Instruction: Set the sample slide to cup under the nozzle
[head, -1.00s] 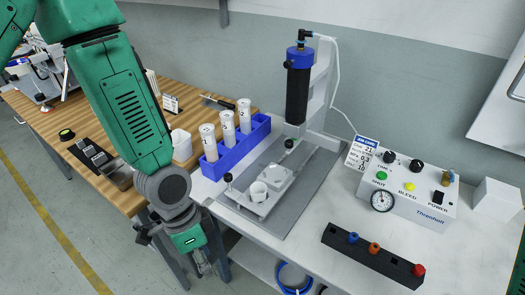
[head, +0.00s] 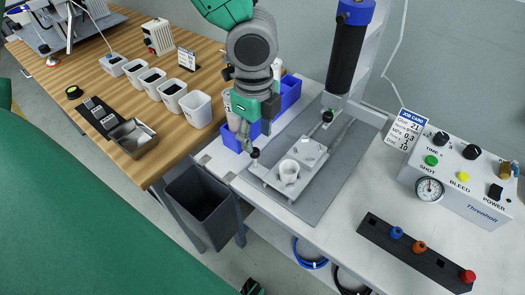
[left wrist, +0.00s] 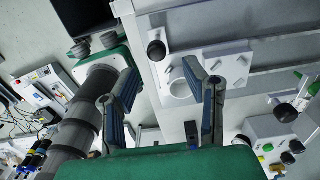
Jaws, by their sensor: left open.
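The sample slide (head: 272,180) is a pale carriage on a grey base plate, with a black ball knob (head: 255,153) at its left end. My left gripper (head: 244,138) is open and points down just beside the knob. In the left wrist view, its fingers (left wrist: 163,98) are spread, with the slide and knob (left wrist: 157,50) beyond them. My right gripper is not seen.
A blue rack (head: 290,94) stands behind my left gripper, partly hidden. The control box (head: 462,180) and a dark strip with coloured caps (head: 415,250) are on the right. A dark bin (head: 202,205) stands below the bench's left edge. The bench front is clear.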

